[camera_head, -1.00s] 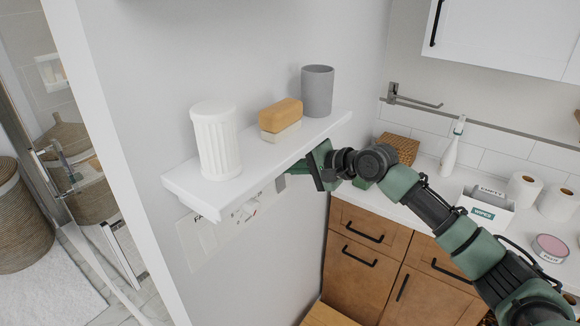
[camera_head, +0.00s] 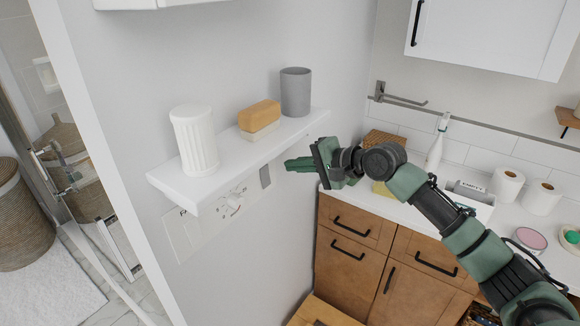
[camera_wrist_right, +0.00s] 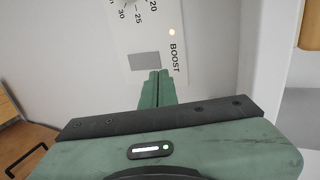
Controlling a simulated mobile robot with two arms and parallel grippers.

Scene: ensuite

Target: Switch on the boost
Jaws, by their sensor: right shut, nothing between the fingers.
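A white control panel (camera_head: 205,225) is on the wall below the shelf. It has a round dial (camera_head: 233,203) and a grey rectangular switch (camera_head: 265,177). In the right wrist view the grey switch (camera_wrist_right: 145,60) lies beside the word BOOST. A small pale orange lamp (camera_wrist_right: 172,32) by that word looks lit. My right gripper (camera_head: 290,163) is shut and empty, its fingers pointing left, to the right of the switch. In the right wrist view its fingertips (camera_wrist_right: 158,74) show just below the switch; no contact shows clearly. My left gripper is out of view.
The white shelf (camera_head: 225,160) juts out above the panel. It carries a white fluted cup (camera_head: 194,140), a soap block (camera_head: 259,116) and a grey cup (camera_head: 296,92). A counter with wooden drawers (camera_head: 350,250) stands behind my right arm.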

